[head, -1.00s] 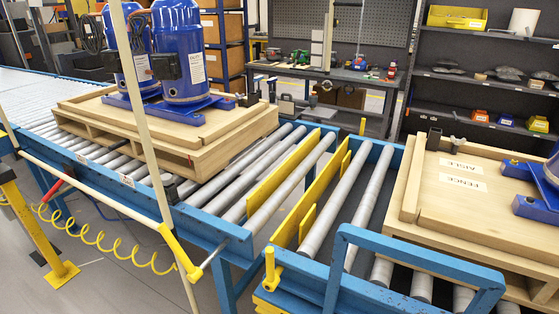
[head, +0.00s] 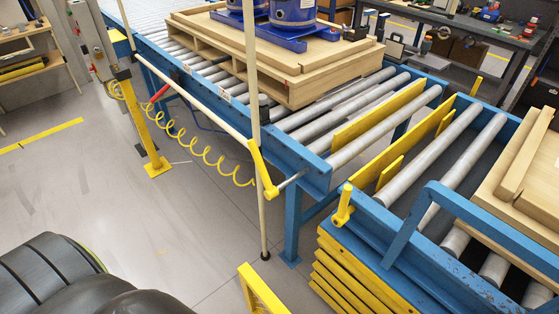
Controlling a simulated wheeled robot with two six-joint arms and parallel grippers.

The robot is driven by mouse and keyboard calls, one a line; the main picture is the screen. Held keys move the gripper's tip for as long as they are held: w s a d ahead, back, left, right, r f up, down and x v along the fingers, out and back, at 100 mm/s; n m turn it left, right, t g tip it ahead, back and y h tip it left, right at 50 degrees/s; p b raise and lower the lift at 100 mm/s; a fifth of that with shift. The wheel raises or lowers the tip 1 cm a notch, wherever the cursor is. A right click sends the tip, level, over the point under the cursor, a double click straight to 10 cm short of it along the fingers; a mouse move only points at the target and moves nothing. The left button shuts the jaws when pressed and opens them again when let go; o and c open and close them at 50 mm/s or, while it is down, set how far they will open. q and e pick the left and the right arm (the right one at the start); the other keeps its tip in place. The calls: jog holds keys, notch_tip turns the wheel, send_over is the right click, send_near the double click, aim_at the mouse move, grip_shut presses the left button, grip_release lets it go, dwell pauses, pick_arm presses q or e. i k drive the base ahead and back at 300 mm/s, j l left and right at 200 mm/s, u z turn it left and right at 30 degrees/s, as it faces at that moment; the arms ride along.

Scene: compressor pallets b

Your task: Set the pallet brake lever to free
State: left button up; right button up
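A red-handled lever (head: 158,95) sticks out from the near side of the blue roller conveyor (head: 310,172), at the left in the head view. It slants down and to the left. Two small white labels sit on the rail near it, one (head: 187,68) and another (head: 225,97) farther right; their print is too small to read. A yellow lever-like part (head: 262,168) stands at the conveyor's near end. I cannot tell from lettering which is the brake lever. Neither of my grippers shows.
A wooden pallet (head: 290,88) with blue compressors (head: 292,12) sits on the rollers. A coiled yellow hose (head: 190,150) hangs below the rail. A pale upright pole (head: 256,100) and a yellow post (head: 150,135) stand in front. Floor is clear at left.

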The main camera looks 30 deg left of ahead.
aim_at(166, 87)
jog(key=k+j+u, duration=0.1)
jog(key=k+u, duration=0.2)
jog(key=k, duration=0.35)
jog(key=j+u, duration=0.2)
jog(key=u, duration=0.15)
jog(key=i+j+u, duration=0.15)
jog(key=u, duration=0.2)
jog(key=i+j+u, duration=0.15)
jog(key=u, duration=0.2)
